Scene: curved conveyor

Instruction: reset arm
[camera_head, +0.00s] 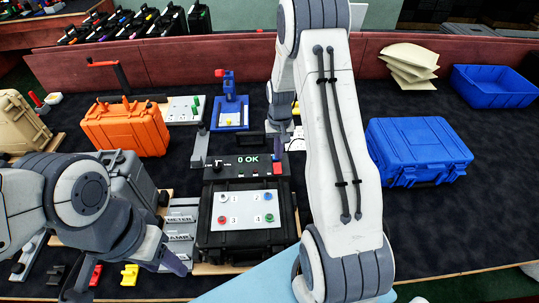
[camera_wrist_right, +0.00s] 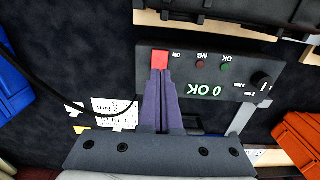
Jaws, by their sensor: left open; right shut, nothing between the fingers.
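My right gripper (camera_wrist_right: 161,75) is shut and empty in the right wrist view. Its fingertips are beside or over the red button (camera_wrist_right: 160,60) on the black control panel (camera_wrist_right: 215,72); I cannot tell whether they touch it. The panel's green display reads "0 OK" in the head view (camera_head: 247,159). My right arm rises from the bottom right and bends down behind the panel.
An orange case (camera_head: 126,129), a grey case (camera_head: 128,180) and a blue fixture (camera_head: 229,110) stand left of centre. A blue case (camera_head: 417,150) and a blue bin (camera_head: 493,86) are on the right. The dark table at lower right is clear.

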